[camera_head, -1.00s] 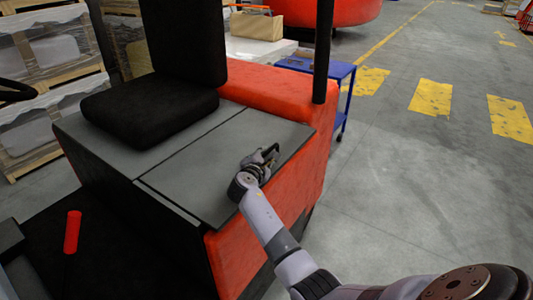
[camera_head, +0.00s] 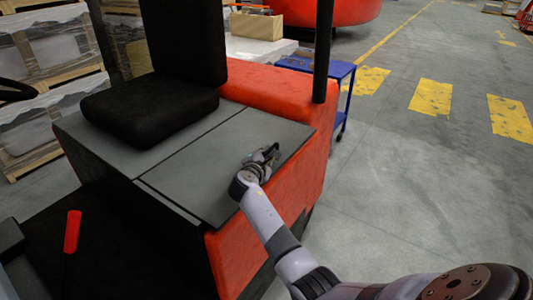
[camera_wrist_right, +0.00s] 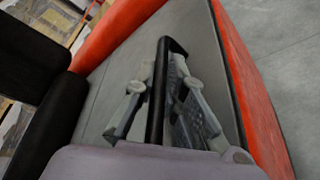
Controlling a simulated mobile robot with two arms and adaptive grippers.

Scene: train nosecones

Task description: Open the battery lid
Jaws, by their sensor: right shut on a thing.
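The battery lid (camera_head: 210,165) is a flat dark grey panel on top of the red vehicle body, beside the black seat. It lies flat and looks closed. A black bar handle (camera_wrist_right: 158,92) stands on the lid in the right wrist view. My right gripper (camera_head: 268,155) is at the lid's right side, with its fingers on either side of the handle and shut on it. The lid also fills the middle of the right wrist view (camera_wrist_right: 118,72). My left gripper is in no view.
The black seat (camera_head: 150,108) and its backrest stand left of the lid. A black post (camera_head: 322,50) rises at the lid's far right corner. A blue cart (camera_head: 340,72) stands behind the vehicle. A red-handled lever (camera_head: 72,232) is at lower left. The floor at right is clear.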

